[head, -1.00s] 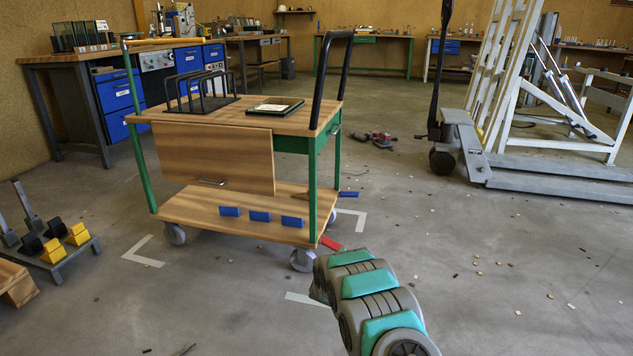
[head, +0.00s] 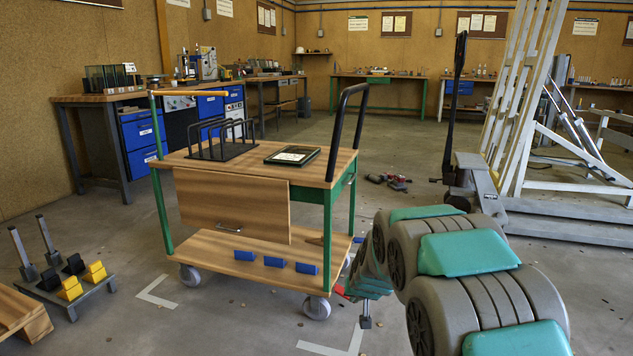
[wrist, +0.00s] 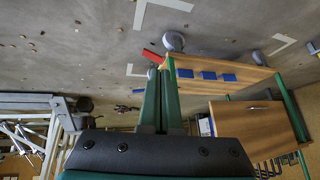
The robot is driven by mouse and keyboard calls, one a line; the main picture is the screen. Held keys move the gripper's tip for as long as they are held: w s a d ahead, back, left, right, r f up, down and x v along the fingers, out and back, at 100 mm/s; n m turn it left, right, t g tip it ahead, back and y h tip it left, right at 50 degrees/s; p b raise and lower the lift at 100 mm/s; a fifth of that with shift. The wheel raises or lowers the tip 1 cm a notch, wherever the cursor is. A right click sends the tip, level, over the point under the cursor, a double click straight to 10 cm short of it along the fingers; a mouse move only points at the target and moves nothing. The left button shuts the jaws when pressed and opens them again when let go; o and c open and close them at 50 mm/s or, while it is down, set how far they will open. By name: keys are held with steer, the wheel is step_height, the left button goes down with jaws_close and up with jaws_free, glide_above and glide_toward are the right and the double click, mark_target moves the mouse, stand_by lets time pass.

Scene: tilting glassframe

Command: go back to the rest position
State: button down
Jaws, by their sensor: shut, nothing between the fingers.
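My gripper (wrist: 160,72) shows in the wrist view with its two green fingers together and nothing between them. In the head view my arm fills the lower right, in front of and to the right of the wooden trolley (head: 240,172). The trolley has green posts, a black handle and a drawer-like front panel. It also shows tilted in the wrist view (wrist: 250,117), to the right of the fingers. I cannot tell whether the fingers are clear of it in depth, but no contact shows.
On the trolley are a black rack (head: 222,142), a dark framed plate (head: 292,155) and blue blocks (head: 274,262). A pallet jack (head: 470,180) and white frame (head: 525,90) stand at right. A stand with yellow blocks (head: 70,288) is at left. Open floor lies behind the trolley.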

steer(key=s+d+r+g+p, duration=0.1)
steer(key=s+r+g, duration=0.2)
steer(key=s, duration=1.3)
steer(key=s+d+r+n+g+p, duration=0.1)
steer(key=s+r, duration=0.4)
steer(key=s, duration=1.2)
steer(key=s+d+r+g+p, duration=0.3)
steer(key=s+r+g, duration=0.1)
steer(key=s, duration=1.2)
steer(key=shift+s+r+g+h, duration=0.2)
steer(key=shift+r+g+h, duration=0.1)
steer(key=shift+g, duration=0.3)
